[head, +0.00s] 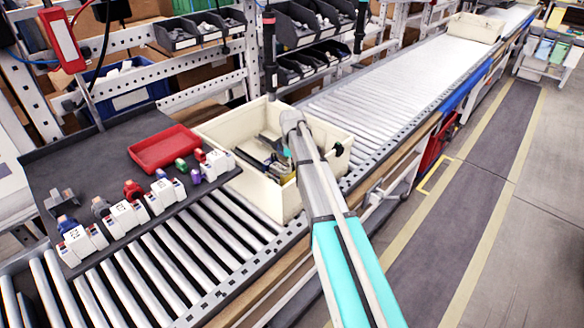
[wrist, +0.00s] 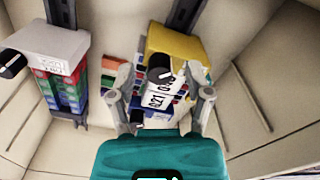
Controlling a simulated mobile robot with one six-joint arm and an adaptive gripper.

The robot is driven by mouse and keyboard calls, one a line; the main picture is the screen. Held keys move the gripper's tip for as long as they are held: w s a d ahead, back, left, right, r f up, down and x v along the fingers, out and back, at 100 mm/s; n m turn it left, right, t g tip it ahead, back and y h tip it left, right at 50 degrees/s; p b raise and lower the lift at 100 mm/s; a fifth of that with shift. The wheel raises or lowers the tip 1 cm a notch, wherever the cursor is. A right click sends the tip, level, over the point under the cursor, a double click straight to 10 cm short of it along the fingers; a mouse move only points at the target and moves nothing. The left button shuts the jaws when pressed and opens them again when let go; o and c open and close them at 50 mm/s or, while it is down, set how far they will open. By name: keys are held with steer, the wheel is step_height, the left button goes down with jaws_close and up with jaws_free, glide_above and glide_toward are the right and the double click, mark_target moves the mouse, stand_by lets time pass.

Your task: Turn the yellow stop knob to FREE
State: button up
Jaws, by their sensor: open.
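In the wrist view, a yellow block (wrist: 184,45) stands inside the cream bin (wrist: 262,70). A black knob (wrist: 159,61) and a white printed label (wrist: 160,98) show in front of it, between the fingers of my gripper (wrist: 157,73). The fingers are open, one on each side of the knob and label; I cannot tell whether they touch. The knob's setting and any FREE mark cannot be read. In the head view, my arm reaches down into the cream bin (head: 237,128), and a little yellow (head: 285,166) shows there; the gripper is largely hidden.
A white-topped block with a black knob (wrist: 12,63) and coloured parts stands at left in the wrist view. The bin's walls surround the gripper. A grey tray (head: 60,165) with a red tray (head: 164,150) and several white units stands left.

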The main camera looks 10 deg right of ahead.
jaws_close()
stand_by(0.4)
steer(key=shift+m, duration=0.4)
steer(key=shift+d+m, duration=0.1)
steer(key=shift+m, duration=1.1)
steer(key=m, duration=1)
steer(key=shift+m, duration=0.4)
steer(key=m, duration=0.4)
